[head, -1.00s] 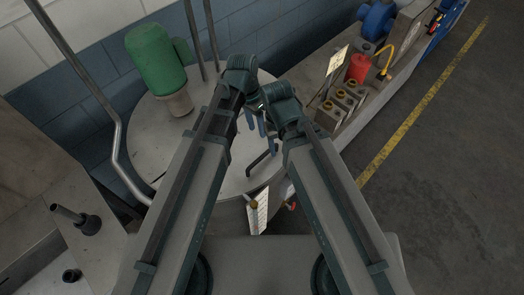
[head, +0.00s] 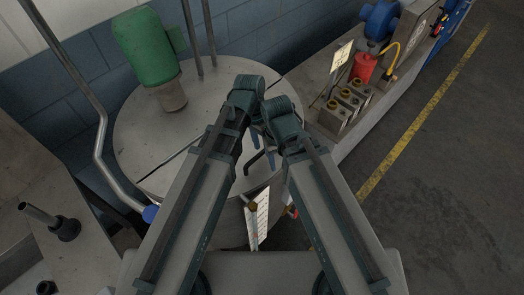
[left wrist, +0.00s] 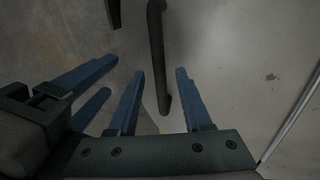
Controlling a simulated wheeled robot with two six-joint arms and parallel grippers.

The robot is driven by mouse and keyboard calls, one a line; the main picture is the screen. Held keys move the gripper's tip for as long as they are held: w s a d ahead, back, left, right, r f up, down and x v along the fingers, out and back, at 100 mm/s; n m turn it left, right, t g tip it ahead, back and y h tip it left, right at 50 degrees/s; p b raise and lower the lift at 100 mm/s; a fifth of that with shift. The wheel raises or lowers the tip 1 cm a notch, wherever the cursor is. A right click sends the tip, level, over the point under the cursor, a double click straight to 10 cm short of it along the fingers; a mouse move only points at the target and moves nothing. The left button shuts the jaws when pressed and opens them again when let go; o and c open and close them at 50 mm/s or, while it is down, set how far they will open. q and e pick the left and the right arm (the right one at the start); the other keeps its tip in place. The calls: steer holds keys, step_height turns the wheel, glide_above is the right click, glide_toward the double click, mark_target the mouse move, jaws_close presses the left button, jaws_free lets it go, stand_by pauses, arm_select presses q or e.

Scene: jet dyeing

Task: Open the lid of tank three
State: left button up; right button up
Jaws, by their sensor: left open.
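The tank (head: 140,125) has a round grey metal top. A straight seam crosses it, and the near part, the lid (head: 184,174), lies flat and looks closed. A dark bent bar handle (head: 271,159) stands on the lid; it also shows in the left wrist view (left wrist: 157,50). My left gripper (head: 260,146) is open over the handle. In the left wrist view its two blue fingers (left wrist: 160,72) are on either side of the bar, apart from it. My right gripper (left wrist: 112,76) is close beside it, its blue fingers apart and empty; the head view mostly hides it.
A green motor (head: 145,45) and upright pipes stand on the tank's far part. A bent pipe (head: 99,130) runs down its left side. A white gauge plate (head: 259,218) is at the front. A bench with valves (head: 347,104) and a red can (head: 364,67) is at the right. Floor beyond is clear.

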arm_select(q)
steer(key=shift+f, duration=0.1)
jaws_close()
stand_by(1.4)
